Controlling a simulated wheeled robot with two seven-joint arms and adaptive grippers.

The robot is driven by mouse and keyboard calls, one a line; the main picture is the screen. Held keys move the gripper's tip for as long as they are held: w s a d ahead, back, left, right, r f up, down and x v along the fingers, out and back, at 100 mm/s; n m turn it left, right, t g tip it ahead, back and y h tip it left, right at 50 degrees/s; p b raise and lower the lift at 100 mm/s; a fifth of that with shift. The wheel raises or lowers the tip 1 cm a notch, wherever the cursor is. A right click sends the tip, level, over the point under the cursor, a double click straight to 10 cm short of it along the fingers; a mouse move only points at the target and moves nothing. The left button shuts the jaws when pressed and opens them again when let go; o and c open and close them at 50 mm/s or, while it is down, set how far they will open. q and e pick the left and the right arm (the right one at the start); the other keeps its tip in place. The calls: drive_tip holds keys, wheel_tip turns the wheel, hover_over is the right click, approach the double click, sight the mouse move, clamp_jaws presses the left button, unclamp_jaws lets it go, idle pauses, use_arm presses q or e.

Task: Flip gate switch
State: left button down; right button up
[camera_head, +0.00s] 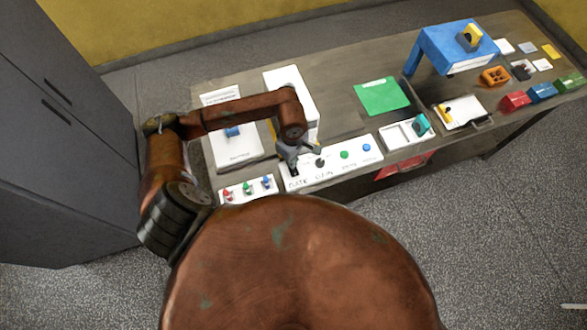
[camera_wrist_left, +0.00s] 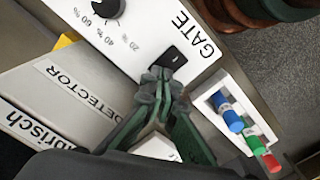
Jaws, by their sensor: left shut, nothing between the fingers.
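The gate switch is a black rocker (camera_wrist_left: 173,58) beside the printed word GATE on a white control panel (camera_wrist_left: 140,22). In the head view the panel (camera_head: 335,173) lies along the table's front edge, and my gripper hides the switch there. My left gripper (camera_head: 294,163) is over the panel's left end, pointing down. In the left wrist view its green fingers (camera_wrist_left: 160,78) are shut and empty, with the tips at the edge of the switch. I cannot tell whether they touch it. My right gripper is not in view.
A black knob (camera_head: 320,162), a green button (camera_head: 344,154) and a blue button (camera_head: 366,147) sit on the same panel. A white rack (camera_head: 236,198) with red, green and blue pieces stands left of it. A white box labelled DETECTOR (camera_wrist_left: 70,88) is close by.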

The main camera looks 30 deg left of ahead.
use_arm(q)
drive_tip(key=shift+r+p, duration=1)
drive_tip(key=shift+r, duration=1.8)
